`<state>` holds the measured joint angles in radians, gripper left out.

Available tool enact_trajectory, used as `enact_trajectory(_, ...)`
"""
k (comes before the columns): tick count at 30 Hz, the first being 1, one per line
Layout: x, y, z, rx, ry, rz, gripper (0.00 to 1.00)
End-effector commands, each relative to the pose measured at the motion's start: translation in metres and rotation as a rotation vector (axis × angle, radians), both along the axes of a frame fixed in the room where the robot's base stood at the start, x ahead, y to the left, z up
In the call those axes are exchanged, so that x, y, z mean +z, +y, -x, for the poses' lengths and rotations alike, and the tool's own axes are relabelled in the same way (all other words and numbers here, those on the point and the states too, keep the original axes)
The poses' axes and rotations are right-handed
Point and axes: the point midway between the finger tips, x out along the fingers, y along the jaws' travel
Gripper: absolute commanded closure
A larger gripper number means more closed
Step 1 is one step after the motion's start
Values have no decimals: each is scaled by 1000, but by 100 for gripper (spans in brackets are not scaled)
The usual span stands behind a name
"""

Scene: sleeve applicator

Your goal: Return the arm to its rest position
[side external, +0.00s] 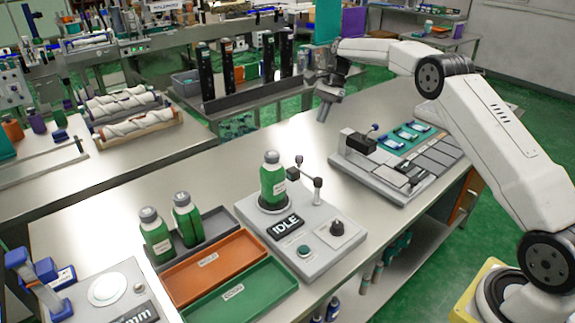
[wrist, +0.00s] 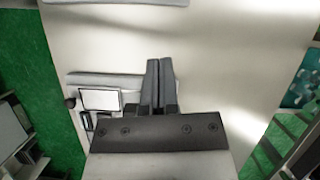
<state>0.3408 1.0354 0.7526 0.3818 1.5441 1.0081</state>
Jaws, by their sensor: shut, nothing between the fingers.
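My gripper (side external: 324,112) is shut and empty. It hangs above the far side of the steel bench in the side external view, at the end of my white arm. In the wrist view my gripper (wrist: 159,62) shows its two grey fingers pressed together, over bare bench surface. My arm reaches from its base at the lower right, up and across to the left.
A grey station with an IDLE display (side external: 285,224) holds a green bottle (side external: 272,178). Two green bottles (side external: 187,218) stand by the orange tray (side external: 215,263) and green tray (side external: 240,296). A grey fixture (side external: 385,165) lies right of my gripper. Black towers (side external: 206,75) stand behind it.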

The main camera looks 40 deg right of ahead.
Motion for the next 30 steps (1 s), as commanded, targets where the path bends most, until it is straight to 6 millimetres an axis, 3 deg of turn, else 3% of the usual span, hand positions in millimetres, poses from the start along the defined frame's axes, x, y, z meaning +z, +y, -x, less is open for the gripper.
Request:
enact_trajectory(14, -3, 44, 35, 255, -134, 132, 100)
enact_trajectory(30, -15, 88, 115, 623, -281, 288, 100)
